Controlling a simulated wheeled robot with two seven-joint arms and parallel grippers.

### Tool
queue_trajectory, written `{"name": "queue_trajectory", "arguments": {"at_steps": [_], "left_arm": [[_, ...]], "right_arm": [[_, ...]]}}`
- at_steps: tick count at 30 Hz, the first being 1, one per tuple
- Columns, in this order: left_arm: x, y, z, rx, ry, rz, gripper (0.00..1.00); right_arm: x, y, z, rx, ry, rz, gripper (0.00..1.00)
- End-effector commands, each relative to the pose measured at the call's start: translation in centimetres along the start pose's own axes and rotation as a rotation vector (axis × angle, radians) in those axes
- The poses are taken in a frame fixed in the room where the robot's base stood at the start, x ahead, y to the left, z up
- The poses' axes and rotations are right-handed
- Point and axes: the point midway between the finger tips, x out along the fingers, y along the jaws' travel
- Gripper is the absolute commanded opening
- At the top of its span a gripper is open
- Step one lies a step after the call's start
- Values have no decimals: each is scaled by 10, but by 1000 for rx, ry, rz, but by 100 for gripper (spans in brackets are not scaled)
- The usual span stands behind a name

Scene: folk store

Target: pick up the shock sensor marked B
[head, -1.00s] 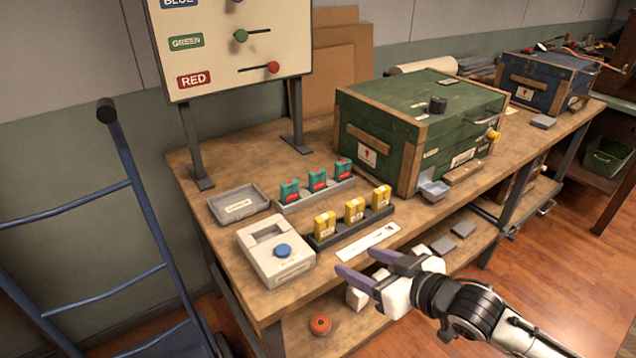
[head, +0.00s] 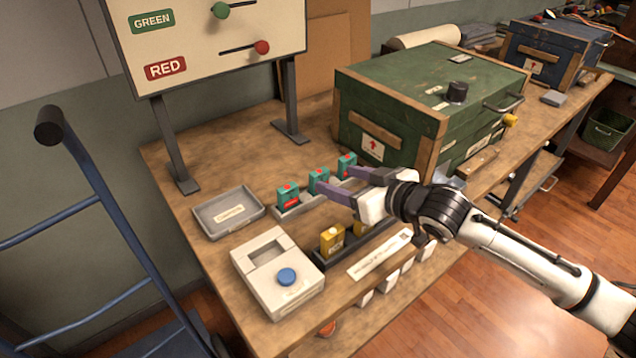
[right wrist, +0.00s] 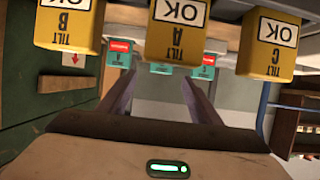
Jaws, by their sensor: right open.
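Three teal sensors with red labels stand in a row in a grey rack (head: 290,211): a left one (head: 288,197), a middle one (head: 318,180) and a right one (head: 347,165). Their letters are too small to read surely. My right gripper (head: 338,186) is open and empty, its purple fingers pointing at the teal row from the front, above the yellow sensors. In the right wrist view, which is upside down, the middle teal sensor (right wrist: 160,68) shows between the fingers, beyond their tips; another teal sensor (right wrist: 119,53) is to the left. My left gripper is not in view.
Yellow tilt sensors (head: 332,240) stand in a dark rack in front, partly hidden by my arm; the wrist view shows yellow tilt B (right wrist: 70,24), A and C close above the fingers. A grey tray (head: 228,213), a blue-button box (head: 276,275) and a green crate (head: 390,115) flank the racks.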

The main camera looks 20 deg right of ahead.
Motion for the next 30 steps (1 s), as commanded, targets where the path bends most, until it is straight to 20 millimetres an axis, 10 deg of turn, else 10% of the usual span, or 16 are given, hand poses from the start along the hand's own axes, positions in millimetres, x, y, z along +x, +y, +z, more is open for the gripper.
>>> {"name": "queue_trajectory", "arguments": {"at_steps": [23,30], "left_arm": [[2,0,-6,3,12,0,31],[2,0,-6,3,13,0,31]], "right_arm": [[58,-3,9,-2,-1,-1,58],[58,-3,9,-1,-1,-1,17]]}}
